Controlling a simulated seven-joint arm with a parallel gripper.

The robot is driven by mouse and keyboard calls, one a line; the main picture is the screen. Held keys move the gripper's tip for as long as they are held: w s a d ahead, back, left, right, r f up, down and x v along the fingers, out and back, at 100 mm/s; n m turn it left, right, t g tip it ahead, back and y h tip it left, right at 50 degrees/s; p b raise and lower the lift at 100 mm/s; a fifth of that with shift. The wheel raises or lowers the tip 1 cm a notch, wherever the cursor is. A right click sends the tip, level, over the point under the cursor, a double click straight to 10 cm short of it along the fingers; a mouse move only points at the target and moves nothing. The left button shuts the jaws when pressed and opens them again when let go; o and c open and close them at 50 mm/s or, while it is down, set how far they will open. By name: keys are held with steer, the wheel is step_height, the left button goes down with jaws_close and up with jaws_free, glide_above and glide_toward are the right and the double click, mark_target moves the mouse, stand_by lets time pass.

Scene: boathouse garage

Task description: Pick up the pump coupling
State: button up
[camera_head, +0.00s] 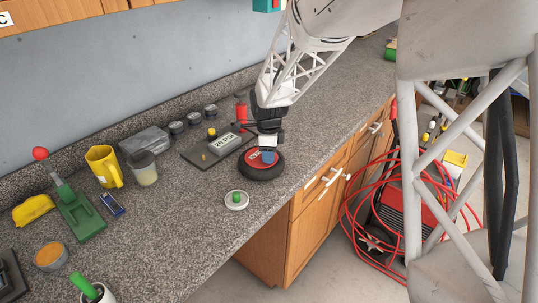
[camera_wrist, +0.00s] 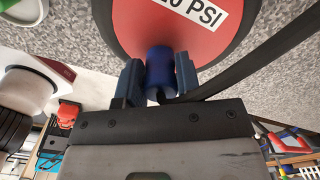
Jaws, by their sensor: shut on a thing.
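The pump coupling appears to be the small blue cylinder (camera_wrist: 159,68), held between the two finger pads of my gripper (camera_wrist: 158,82) in the wrist view. In the head view the blue cylinder (camera_head: 268,157) shows just below my gripper (camera_head: 268,145), over a round black-rimmed disc with a red top (camera_head: 257,172). In the wrist view the red disc (camera_wrist: 185,22) lies right behind the cylinder and carries a white PSI label. I cannot tell whether the cylinder touches the disc.
A white round piece with a green knob (camera_head: 236,200) is in front. A yellow mug (camera_head: 104,166) and green tool (camera_head: 80,213) stand further left. The counter's front edge is close on the right.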

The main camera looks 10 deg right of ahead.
steer(key=shift+r, duration=0.15)
steer(key=shift+r, duration=1.55)
steer(key=shift+s+r, duration=0.15)
steer(key=shift+s, duration=0.2)
steer(key=s+d+r, duration=0.1)
steer(key=s+d, duration=0.1)
steer(key=s, duration=1.3)
steer(key=shift+d+r, duration=0.15)
steer(key=shift+d, duration=0.1)
steer(key=shift+s, duration=0.1)
steer(key=shift+r, duration=0.15)
steer(key=shift+r, duration=2.1)
